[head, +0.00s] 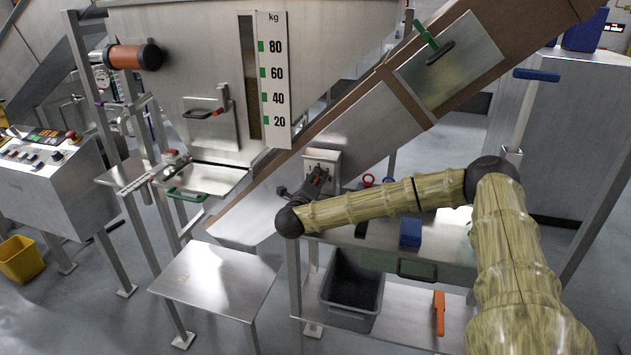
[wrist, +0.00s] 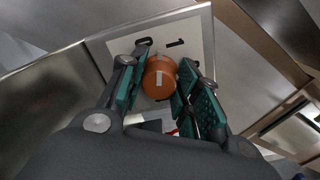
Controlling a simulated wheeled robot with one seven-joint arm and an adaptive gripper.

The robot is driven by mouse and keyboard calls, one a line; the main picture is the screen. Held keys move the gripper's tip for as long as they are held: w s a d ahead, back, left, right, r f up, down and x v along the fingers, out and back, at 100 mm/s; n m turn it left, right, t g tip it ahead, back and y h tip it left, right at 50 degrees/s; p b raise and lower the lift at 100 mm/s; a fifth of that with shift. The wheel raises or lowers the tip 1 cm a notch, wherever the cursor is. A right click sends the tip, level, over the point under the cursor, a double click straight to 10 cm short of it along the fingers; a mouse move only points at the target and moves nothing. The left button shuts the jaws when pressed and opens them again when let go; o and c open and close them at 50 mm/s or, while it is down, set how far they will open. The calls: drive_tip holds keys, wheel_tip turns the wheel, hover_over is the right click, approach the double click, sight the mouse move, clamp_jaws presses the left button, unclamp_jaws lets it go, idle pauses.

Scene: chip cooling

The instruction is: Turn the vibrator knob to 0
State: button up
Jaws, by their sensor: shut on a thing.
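The vibrator knob (wrist: 160,82) is a round orange knob with a white mark across its face. It sits on a pale dial plate (wrist: 198,40) that carries black marks, one of them reading like a 1. In the wrist view my gripper (wrist: 162,68) has its teal-padded fingers on both sides of the knob, closed on it. In the head view my gripper (head: 319,176) reaches up to the small metal control box (head: 335,158) below the sloped chute. The knob is hidden there by the gripper, and most numbers on the dial are covered or unreadable.
The hopper with its kg scale (head: 275,80) hangs at upper left, and the sloped chute (head: 365,125) runs behind the box. A steel table (head: 455,255) below holds a blue block (head: 410,232). A dark bin (head: 352,290) stands on its lower shelf.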

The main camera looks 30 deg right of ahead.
drive_tip(key=n, duration=0.3)
drive_tip(key=shift+a+n+p, duration=0.1)
drive_tip(key=shift+n+p, duration=0.25)
drive_tip(key=shift+n, duration=0.05)
drive_tip(key=shift+f+n, duration=0.15)
drive_tip(key=shift+n, duration=0.55)
drive_tip(key=o, duration=1)
drive_tip(key=v, duration=1.2)
